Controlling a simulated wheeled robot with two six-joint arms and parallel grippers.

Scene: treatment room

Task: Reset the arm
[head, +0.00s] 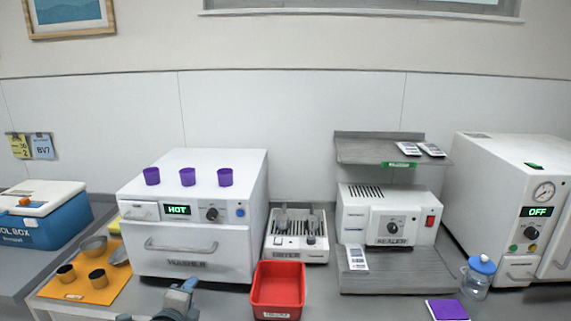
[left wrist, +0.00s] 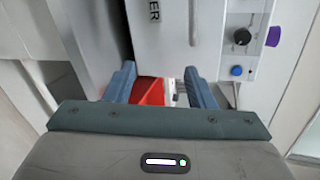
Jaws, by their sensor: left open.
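The red bin (head: 278,289) stands to the right of the gripper in the head view, and part of the red bin (left wrist: 150,91) shows beyond the fingers in the wrist view. Most of my left arm is out of the head view. My right gripper is in neither view.
Three purple cups (head: 188,177) stand on the heater. An orange mat (head: 90,292) with small vessels and a blue cool box (head: 62,228) are at left. A small white device (head: 297,241), a grey shelf unit (head: 392,268), a lidded jar (head: 478,276) and a white OFF machine (head: 500,200) fill the right.

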